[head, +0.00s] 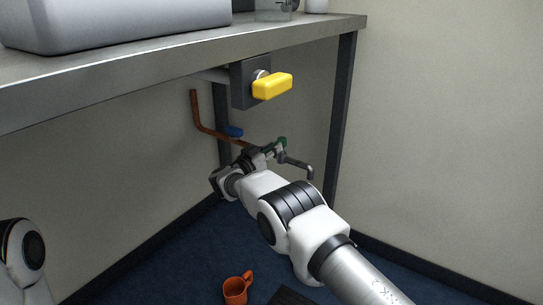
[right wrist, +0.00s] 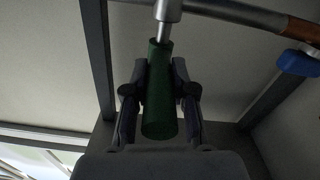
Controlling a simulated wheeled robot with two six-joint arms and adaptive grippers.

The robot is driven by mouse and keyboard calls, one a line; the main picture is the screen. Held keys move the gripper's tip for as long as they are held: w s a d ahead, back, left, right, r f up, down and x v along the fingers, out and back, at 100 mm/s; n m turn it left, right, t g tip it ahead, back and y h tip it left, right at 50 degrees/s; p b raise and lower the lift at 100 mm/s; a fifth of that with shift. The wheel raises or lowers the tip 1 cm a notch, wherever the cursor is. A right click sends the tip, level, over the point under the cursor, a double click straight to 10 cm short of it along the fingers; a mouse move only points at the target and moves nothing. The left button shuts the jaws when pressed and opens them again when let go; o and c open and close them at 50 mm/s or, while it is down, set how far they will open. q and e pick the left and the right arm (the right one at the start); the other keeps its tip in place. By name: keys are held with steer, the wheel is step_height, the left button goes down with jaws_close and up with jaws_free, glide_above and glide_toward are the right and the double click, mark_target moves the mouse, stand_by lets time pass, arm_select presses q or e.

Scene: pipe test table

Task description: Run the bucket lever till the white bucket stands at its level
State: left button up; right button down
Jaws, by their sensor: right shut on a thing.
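A green lever handle (right wrist: 160,92) sits between the two fingers of my right gripper (right wrist: 158,95) in the right wrist view. The gripper is shut on it. The handle joins a metal stem on a pipe (right wrist: 225,14). In the head view my right gripper (head: 262,155) is at this tap under the bench, and a bit of the green handle (head: 281,142) shows beside it. A grey spout (head: 300,166) bends downward right of the gripper. I cannot make out a white bucket; my right arm hides part of the floor below. My left gripper is out of view.
A metal bench (head: 150,65) spans above, with a dark leg (head: 341,110). A yellow handle (head: 272,86) on a grey box hangs under it. A blue handle (head: 234,131) is on the copper pipe (head: 195,110). An orange mug (head: 235,290) stands on the blue floor.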

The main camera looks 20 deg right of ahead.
steer(key=shift+r, duration=0.1)
steer(key=c, duration=0.9)
jaws_free()
steer(key=shift+c, duration=0.2)
steer(key=v, duration=0.7)
steer(key=shift+a, duration=0.25)
